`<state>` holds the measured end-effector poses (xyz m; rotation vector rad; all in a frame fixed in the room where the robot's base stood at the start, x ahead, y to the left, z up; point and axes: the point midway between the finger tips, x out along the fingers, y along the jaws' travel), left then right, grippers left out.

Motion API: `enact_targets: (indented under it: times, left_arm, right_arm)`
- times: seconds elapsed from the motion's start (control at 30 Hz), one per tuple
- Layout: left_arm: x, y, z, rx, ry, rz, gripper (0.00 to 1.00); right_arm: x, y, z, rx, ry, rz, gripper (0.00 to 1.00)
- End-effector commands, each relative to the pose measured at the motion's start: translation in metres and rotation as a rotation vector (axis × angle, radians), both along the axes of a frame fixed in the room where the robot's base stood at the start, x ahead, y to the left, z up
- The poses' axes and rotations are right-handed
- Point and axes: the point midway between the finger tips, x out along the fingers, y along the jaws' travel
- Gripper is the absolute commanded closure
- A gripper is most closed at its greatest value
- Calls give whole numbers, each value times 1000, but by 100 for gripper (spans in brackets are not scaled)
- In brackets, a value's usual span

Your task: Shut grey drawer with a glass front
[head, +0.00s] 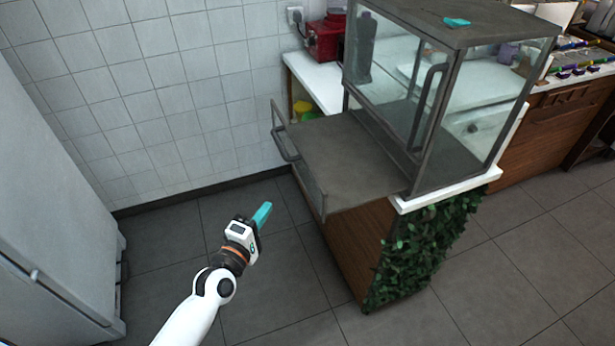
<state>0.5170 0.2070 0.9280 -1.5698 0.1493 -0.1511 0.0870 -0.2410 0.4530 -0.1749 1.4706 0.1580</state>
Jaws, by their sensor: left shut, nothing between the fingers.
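The grey drawer with a glass front (345,157) is pulled out to the left of a grey-framed glass display case (440,100). Its flat grey tray is bare, and its glass front with a dark bar handle (284,145) faces left. My left gripper (263,214), with teal fingers, is shut and empty. In the picture it is below and left of the drawer front, apart from it, with floor tiles behind it. My right gripper is not in view.
The case stands on a white counter (450,188) with a wooden base and green leaves (420,245). A red machine (325,37) stands behind. A white cabinet (55,190) is at left. Grey floor (270,285) is clear between.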

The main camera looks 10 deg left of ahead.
Motion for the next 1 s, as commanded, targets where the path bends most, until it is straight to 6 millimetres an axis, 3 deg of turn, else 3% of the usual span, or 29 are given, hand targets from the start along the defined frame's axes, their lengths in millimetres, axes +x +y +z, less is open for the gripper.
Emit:
enact_targets:
  times: [0.23, 0.47, 0.7, 1.0]
  left_arm:
    - [46, -9, 3, 4, -2, 0, 100]
    - [94, -18, 1, 5, 1, 0, 100]
    - [110, -45, 0, 4, 2, 0, 100]
    - [113, -51, -1, 6, 2, 0, 100]
  right_arm:
    - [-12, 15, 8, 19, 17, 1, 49]
    - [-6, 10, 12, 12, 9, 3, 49]
    - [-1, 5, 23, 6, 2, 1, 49]
    - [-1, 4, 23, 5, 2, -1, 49]
